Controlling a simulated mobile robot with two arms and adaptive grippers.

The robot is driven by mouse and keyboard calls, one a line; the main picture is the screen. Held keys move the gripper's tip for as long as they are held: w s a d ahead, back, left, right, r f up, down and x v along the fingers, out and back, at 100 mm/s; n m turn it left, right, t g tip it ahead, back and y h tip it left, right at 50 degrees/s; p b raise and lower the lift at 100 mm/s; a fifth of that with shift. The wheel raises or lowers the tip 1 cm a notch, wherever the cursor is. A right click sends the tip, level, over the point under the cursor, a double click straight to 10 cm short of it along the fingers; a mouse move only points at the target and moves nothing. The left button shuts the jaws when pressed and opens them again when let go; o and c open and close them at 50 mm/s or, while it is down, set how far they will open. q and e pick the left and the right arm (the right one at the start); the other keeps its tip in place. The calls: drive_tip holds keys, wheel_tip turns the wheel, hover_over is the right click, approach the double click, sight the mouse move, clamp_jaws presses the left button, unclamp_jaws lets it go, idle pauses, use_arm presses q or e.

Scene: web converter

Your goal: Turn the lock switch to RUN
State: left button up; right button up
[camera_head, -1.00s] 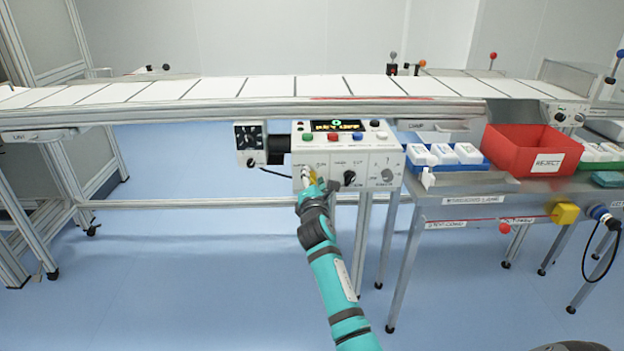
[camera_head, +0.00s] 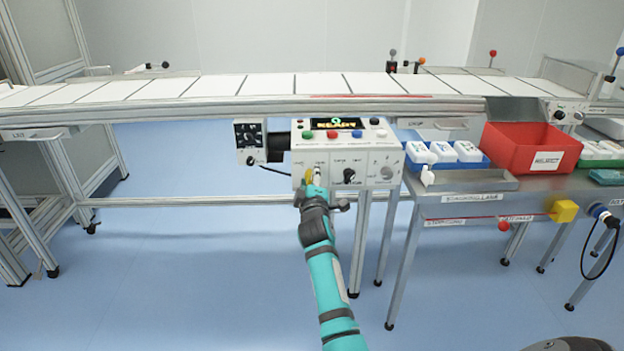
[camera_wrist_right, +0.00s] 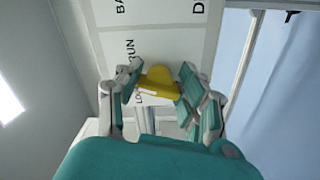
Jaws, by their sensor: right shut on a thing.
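The lock switch with its yellow key (camera_head: 308,174) is at the lower left of the white control box (camera_head: 372,158). In the right wrist view the yellow key (camera_wrist_right: 155,84) sits between the fingers of my right gripper (camera_wrist_right: 158,92), which is shut on it. RUN and LOCK labels show on the panel beside the key; my finger partly covers LOCK. In the head view my right gripper (camera_head: 313,182) is at the panel front and hides part of the switch. The box's display (camera_head: 337,123) appears to read READY. My left gripper is not in view.
A black knob (camera_head: 349,176) and a round silver fitting (camera_head: 386,173) are right of the switch. Coloured buttons line the box top. The conveyor (camera_head: 230,88) runs behind. A red reject bin (camera_head: 520,150) stands on the right table. Floor left of the box is open.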

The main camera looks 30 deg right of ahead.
drive_tip(key=m, duration=0.5)
drive_tip(key=shift+a+f, duration=0.1)
drive_tip(key=shift+f, duration=0.15)
drive_tip(key=shift+m, duration=0.3)
drive_tip(key=o, duration=1.2)
drive_tip(key=shift+r, duration=0.1)
drive_tip(key=shift+r, duration=0.1)
